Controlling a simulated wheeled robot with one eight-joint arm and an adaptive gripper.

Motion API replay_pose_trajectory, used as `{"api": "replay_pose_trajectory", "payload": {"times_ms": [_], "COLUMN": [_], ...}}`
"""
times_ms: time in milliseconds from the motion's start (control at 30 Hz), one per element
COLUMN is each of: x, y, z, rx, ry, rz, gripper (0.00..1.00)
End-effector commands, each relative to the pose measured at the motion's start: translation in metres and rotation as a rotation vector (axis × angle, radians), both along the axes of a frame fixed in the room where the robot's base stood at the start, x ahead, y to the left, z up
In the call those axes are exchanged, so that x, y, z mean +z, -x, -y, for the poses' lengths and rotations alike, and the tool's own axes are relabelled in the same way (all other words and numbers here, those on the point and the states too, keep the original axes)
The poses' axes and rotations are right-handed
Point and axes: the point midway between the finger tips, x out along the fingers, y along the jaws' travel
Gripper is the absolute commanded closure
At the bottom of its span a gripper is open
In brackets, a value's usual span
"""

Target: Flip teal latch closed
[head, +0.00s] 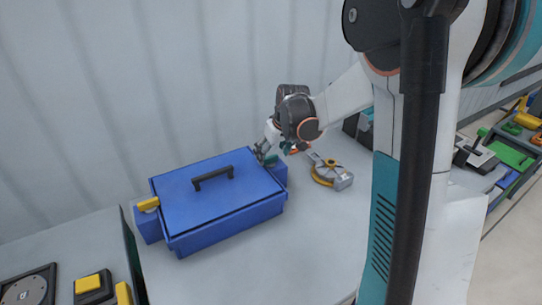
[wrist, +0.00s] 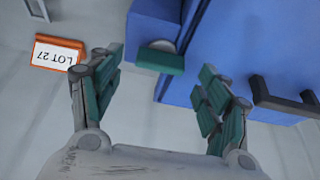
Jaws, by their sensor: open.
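A blue box (head: 225,214) with a black handle (head: 213,178) on its closed lid stands on the grey table. The teal latch (wrist: 161,60) sits on a blue side block at the box's right end. In the head view the latch (head: 271,159) is small and partly hidden by my gripper (head: 264,150). In the wrist view my gripper (wrist: 160,64) is open, its two fingers on either side of the latch with clear gaps. I cannot tell from these frames how far the latch is turned.
A yellow latch (head: 148,204) sits on the box's left side block. A grey and yellow device (head: 332,174) lies right of the box. An orange-framed LOT 27 tag (wrist: 57,53) lies near my gripper.

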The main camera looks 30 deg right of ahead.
Motion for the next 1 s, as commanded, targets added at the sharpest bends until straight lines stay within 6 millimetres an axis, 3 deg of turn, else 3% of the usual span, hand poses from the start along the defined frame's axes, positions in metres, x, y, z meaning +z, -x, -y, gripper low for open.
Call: {"api": "replay_pose_trajectory", "payload": {"times_ms": [300, 500, 1000], "x": [0.056, 0.078, 0.084], "y": [0.024, 0.032, 0.035], "z": [0.001, 0.002, 0.002], "rx": [0.0, 0.0, 0.0], "ry": [0.0, 0.0, 0.0], "rz": [0.0, 0.0, 0.0], "gripper": [0.3, 0.3, 0.3]}}
